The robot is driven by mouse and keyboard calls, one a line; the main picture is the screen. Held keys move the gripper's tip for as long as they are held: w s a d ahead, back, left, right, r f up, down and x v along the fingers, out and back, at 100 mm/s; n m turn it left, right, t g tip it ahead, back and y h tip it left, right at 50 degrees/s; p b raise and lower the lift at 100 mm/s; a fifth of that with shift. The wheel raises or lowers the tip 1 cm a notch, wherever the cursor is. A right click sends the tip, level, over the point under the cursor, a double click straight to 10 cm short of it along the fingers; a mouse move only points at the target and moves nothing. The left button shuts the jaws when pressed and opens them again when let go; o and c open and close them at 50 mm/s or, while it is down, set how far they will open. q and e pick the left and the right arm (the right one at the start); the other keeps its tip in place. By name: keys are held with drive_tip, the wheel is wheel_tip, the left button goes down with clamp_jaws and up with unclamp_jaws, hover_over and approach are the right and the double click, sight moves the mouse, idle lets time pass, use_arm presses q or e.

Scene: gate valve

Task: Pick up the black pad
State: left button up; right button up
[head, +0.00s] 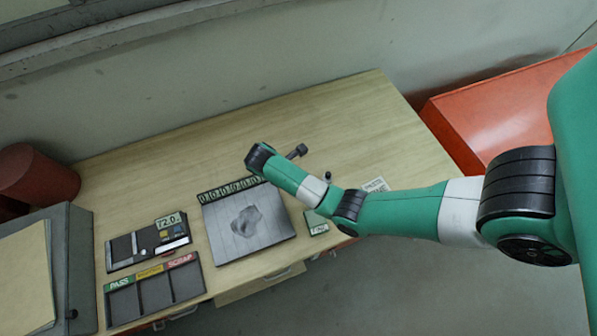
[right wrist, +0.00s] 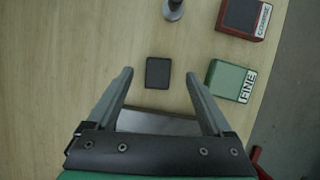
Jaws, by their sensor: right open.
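The black pad (right wrist: 158,73) is a small dark square lying flat on the wooden table in the right wrist view. My right gripper (right wrist: 160,80) is open and empty, its two grey fingers spread to either side of the pad's near end. I cannot tell its height above the table. In the head view my right arm reaches in from the right and hides the pad and the fingers. My left gripper is in neither view.
A green FINE block (right wrist: 230,81) and a red block (right wrist: 242,17) lie right of the pad. A grey post-like object (right wrist: 173,10) stands beyond it. A grey plate (head: 225,240), a tray marked PASS and SCRAP (head: 155,290) and a red bin (head: 500,115) surround the workspace.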

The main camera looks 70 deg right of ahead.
drive_tip(key=shift+f, duration=0.25)
drive_tip(key=x, duration=0.1)
drive_tip(key=b+x, duration=0.1)
drive_tip(key=x, duration=0.2)
drive_tip(key=shift+w+a+f, duration=0.1)
drive_tip(key=shift+w+a, duration=0.15)
drive_tip(key=shift+w, duration=0.1)
drive_tip(key=shift+s+d+f, duration=0.1)
drive_tip(key=shift+d+f, duration=0.05)
drive_tip(key=shift+f, duration=0.15)
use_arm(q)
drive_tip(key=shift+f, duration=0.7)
use_arm(e)
clamp_jaws()
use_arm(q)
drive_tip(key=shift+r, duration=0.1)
use_arm(e)
drive_tip(key=shift+r, duration=0.1)
